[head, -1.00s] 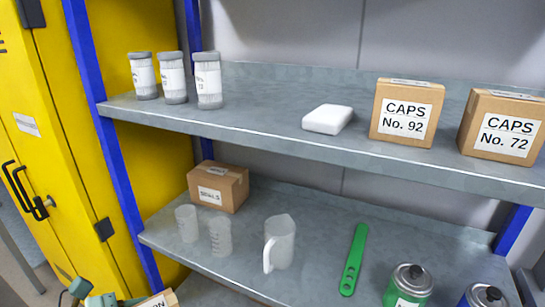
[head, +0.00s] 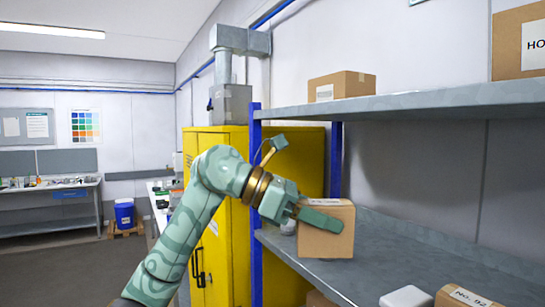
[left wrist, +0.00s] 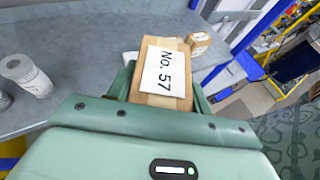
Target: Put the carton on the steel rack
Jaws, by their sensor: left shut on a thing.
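The carton (head: 326,240) is a brown box with tape and a white label; the left wrist view shows it (left wrist: 165,98) with "No. 57" on the label. My left gripper (head: 318,219) is shut on it, with a green finger across its side in the head view. The steel rack has blue posts and grey shelves. The carton shows in front of the rack's middle shelf (head: 400,255), near the left post; whether it touches the shelf I cannot tell. My right gripper is not in view.
A white block (head: 405,297) and a "No. 92" box (head: 462,298) stand on the middle shelf at the near right. Boxes (head: 342,86) sit on the upper shelf (head: 420,102). A yellow cabinet (head: 235,250) stands left of the rack.

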